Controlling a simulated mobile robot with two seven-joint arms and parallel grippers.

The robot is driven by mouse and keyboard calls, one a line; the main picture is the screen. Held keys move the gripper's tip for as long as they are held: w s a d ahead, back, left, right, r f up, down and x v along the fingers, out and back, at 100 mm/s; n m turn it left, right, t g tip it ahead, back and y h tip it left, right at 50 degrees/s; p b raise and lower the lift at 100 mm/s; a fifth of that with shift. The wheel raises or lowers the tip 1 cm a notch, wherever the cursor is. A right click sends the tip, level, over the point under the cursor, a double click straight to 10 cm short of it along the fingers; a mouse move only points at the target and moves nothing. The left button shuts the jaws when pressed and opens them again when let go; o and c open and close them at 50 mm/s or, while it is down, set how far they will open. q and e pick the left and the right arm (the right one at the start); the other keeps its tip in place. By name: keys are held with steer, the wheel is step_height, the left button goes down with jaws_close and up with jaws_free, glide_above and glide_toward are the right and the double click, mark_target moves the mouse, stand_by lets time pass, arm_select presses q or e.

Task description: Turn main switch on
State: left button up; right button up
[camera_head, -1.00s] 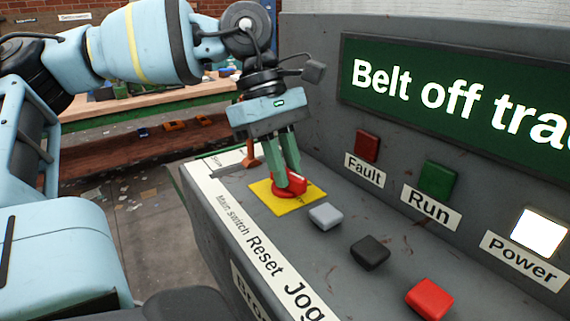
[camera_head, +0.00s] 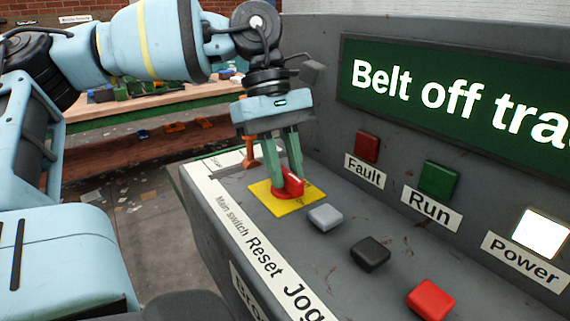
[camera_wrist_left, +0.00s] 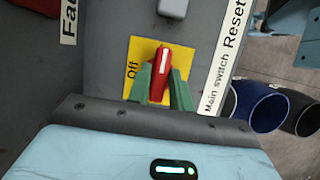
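The main switch is a red rotary handle (camera_head: 292,182) on a yellow plate (camera_head: 259,196), set in the grey console near its left edge. My left gripper (camera_head: 287,184) points down at it, with a green finger on each side of the handle. In the left wrist view the fingers (camera_wrist_left: 161,90) sit close against both sides of the red handle (camera_wrist_left: 160,72). The handle's white line runs up the picture, and "Off" is printed on the plate (camera_wrist_left: 136,52) to its left. My right gripper is not in view.
Grey, black and red buttons (camera_head: 325,217) (camera_head: 370,253) (camera_head: 431,299) line the console (camera_head: 330,270). The upright panel has a dark red Fault lamp (camera_head: 367,146), a dark green Run lamp (camera_head: 438,180), a lit white Power lamp (camera_head: 541,233) and a "Belt off" display (camera_head: 450,95).

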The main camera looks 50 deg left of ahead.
arm_select(q)
steer(key=o, duration=0.3)
steer(key=shift+v, duration=3.95)
